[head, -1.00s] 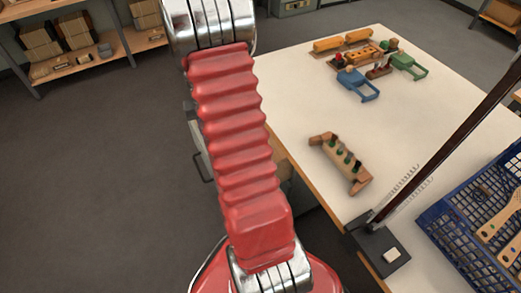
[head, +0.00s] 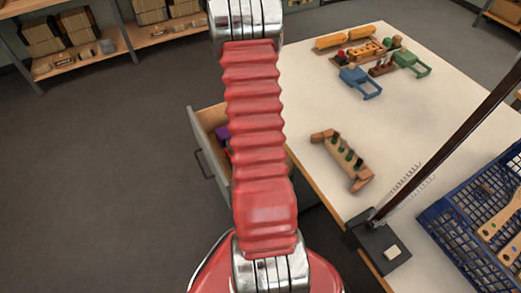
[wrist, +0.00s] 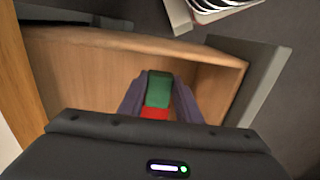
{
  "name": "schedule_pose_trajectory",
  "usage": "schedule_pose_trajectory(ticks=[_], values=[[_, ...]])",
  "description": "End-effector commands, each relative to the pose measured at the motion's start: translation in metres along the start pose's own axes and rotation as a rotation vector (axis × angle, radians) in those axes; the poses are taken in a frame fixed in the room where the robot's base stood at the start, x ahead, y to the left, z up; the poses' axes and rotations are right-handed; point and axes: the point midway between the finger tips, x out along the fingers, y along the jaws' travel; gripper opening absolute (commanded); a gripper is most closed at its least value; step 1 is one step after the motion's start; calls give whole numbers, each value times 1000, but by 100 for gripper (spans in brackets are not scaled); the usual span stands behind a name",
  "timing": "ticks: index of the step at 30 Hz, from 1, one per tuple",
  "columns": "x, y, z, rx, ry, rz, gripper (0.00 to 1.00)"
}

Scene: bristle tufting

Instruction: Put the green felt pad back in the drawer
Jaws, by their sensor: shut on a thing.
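The green felt pad (wrist: 159,88) is between the fingertips of my gripper (wrist: 158,92) in the wrist view, and the jaws are shut on it. The wooden drawer (wrist: 95,55) lies around and below the fingers. I cannot tell whether the pad touches its floor. A red piece (wrist: 155,113) shows between the fingers, next to the green pad. In the head view the drawer (head: 202,147) stands open at the table's left side.
The white table (head: 300,110) carries a wooden block with several dark-green tufts (head: 342,158), blue and green tools, and a blue crate (head: 450,225). A dark lamp post (head: 440,150) rises at the right.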

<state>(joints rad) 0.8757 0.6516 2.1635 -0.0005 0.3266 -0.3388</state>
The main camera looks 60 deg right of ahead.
Motion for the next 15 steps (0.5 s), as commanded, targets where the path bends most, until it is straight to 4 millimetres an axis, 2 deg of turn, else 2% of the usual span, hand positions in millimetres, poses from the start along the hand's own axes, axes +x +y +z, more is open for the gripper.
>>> schedule_pose_trajectory(ticks=[5,15], values=[[12,0,0,0,-2,-1,6],[54,0,0,0,-2,-1,6]])
